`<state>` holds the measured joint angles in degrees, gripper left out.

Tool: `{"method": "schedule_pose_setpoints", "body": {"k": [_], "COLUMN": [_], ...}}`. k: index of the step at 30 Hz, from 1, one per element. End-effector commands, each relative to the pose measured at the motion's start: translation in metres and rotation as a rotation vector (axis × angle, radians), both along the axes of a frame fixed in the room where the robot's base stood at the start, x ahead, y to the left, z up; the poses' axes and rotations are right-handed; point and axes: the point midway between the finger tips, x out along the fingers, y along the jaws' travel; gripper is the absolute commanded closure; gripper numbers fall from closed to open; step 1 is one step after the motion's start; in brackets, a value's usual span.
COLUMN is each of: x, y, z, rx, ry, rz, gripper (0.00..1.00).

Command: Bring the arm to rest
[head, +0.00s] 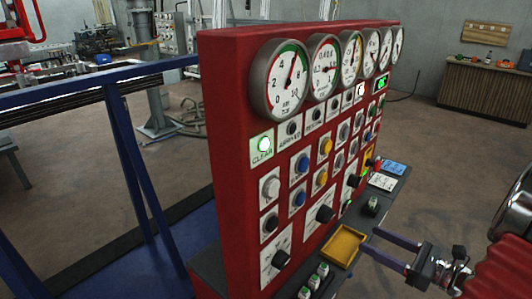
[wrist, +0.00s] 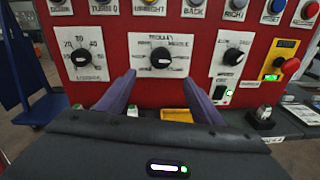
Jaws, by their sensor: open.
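My gripper (head: 369,240) is at the lower right in the head view, in front of a red control panel (head: 232,110). Its two blue-purple fingers are apart, with nothing between them. In the wrist view, the open gripper (wrist: 160,77) points at the red panel (wrist: 105,62), with a black rotary knob (wrist: 161,58) on a white plate between and just beyond the fingertips. I cannot tell whether a fingertip touches the panel. Part of my arm shows at the right edge in the head view.
A yellow tray (head: 345,246) lies on the dark ledge under the panel, close to the fingers. Small switches (head: 318,275) stand on the ledge. Round gauges (head: 281,80) line the panel's top. A blue frame (head: 128,160) stands left. Open floor (head: 440,160) lies right.

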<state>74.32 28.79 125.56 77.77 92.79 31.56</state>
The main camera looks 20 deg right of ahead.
Motion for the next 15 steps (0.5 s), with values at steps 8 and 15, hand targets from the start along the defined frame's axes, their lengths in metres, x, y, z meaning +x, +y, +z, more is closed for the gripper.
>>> {"method": "schedule_pose_setpoints", "body": {"k": [8,15], "x": [-0.003,-0.028], "y": [0.003,0.033], "z": [-0.015,-0.055], "rx": [-0.084,-0.252], "ry": [0.023,0.127], "rz": [0.019,0.159], "gripper": [0.39,0.39]}}
